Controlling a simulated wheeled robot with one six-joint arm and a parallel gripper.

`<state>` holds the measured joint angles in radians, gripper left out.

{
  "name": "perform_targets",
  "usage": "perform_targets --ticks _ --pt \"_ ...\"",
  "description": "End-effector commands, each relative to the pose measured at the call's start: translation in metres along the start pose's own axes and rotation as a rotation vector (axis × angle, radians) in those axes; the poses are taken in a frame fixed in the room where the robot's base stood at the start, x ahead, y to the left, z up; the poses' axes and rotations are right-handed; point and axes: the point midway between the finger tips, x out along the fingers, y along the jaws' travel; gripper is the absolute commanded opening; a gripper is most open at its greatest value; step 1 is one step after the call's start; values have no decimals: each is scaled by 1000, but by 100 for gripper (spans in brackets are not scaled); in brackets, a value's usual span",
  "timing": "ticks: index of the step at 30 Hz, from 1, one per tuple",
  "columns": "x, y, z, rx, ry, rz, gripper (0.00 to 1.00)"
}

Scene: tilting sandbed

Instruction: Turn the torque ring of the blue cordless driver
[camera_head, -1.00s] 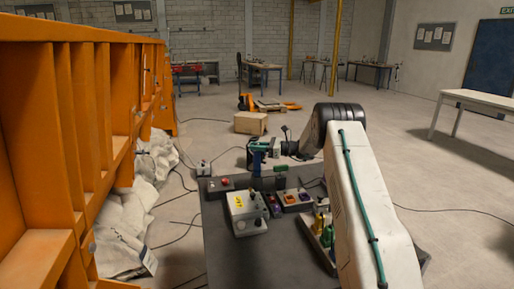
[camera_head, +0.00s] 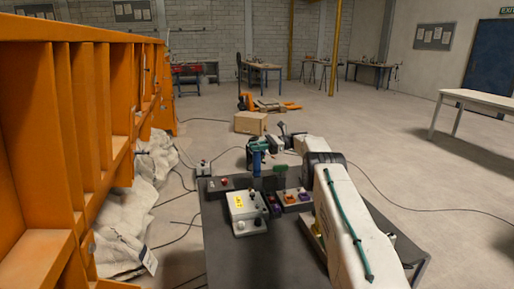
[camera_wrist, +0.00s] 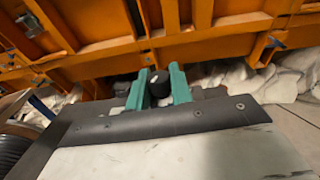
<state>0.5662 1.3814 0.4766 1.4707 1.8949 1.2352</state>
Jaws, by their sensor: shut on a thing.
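The blue cordless driver (camera_head: 256,162) stands upright at the far edge of the dark table in the head view. My gripper (camera_head: 260,146) is at its upper end, coming in from the right. In the wrist view, my gripper's two teal fingers (camera_wrist: 159,80) stand on either side of a dark round part (camera_wrist: 160,84) and are shut on it. This part appears to be the torque ring end of the driver. The driver's blue body is not clear in the wrist view, and any ring markings are too small to read.
The dark table (camera_head: 235,265) holds a pale control box (camera_head: 246,222), a box with a red button (camera_head: 222,183) and a box with coloured parts (camera_head: 292,199). A tall orange frame (camera_head: 75,130) stands at the left with white sacks (camera_head: 125,220) below. My arm covers the table's right side.

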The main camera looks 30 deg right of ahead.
Motion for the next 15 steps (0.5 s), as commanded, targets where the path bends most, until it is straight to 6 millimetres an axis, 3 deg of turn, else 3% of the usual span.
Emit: perform_targets --ticks 15 --pt "0 0 1 -1 -2 27 0"
